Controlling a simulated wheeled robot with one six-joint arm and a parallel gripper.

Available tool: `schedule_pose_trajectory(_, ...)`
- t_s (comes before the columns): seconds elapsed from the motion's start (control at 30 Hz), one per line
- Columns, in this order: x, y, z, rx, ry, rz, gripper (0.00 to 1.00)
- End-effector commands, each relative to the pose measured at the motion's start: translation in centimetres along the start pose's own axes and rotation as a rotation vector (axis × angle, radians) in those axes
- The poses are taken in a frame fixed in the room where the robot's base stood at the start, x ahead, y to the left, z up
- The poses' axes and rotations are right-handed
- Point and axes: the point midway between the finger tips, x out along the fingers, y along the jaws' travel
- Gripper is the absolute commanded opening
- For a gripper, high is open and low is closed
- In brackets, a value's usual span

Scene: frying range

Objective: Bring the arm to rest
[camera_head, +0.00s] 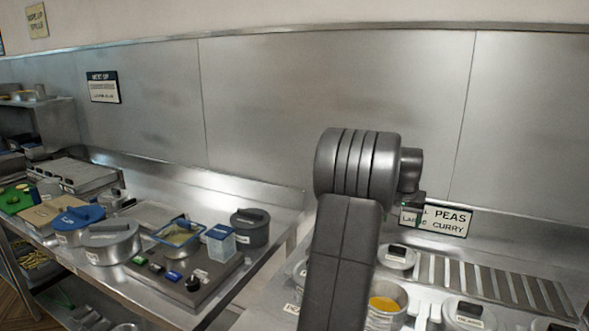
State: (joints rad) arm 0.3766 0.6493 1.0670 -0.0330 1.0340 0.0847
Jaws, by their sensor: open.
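My arm rises through the lower middle of the head view. Its dark grey link stands nearly upright and ends in a large ribbed joint, with a smaller round joint at its right side. A small dark part shows below that smaller joint, in front of a sign; I cannot make out what it is. My gripper's fingers do not show; they are out of view or hidden behind the arm. Nothing held can be seen.
Left, a steel counter (158,301) bears a blue-lidded pot (78,219), a steel lidded pot (109,243), a blue-rimmed tub (180,234) and a dark lidded pot (250,229). Right are a slatted rack (490,282) and an orange-filled pot (384,305). A steel wall stands behind.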

Motion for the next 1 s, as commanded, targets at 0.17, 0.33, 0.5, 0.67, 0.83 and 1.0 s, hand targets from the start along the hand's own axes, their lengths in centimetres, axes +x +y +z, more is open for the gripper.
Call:
schedule_pose_trajectory(0.17,-2.0,-0.1,2.1,0.000,0.001,0.000,0.74)
schedule_pose_trajectory(0.33,-3.6,0.0,4.1,0.000,0.000,0.000,0.74)
schedule_pose_trajectory(0.5,-5.1,0.0,6.3,0.000,0.001,0.000,0.74)
schedule_pose_trajectory(0.67,-6.5,0.1,8.4,0.000,0.001,0.000,0.74)
schedule_pose_trajectory(0.83,-7.7,0.1,10.7,0.000,0.001,-0.001,0.74)
schedule_pose_trajectory(1.0,-7.4,0.2,12.2,0.000,-0.001,0.000,0.74)
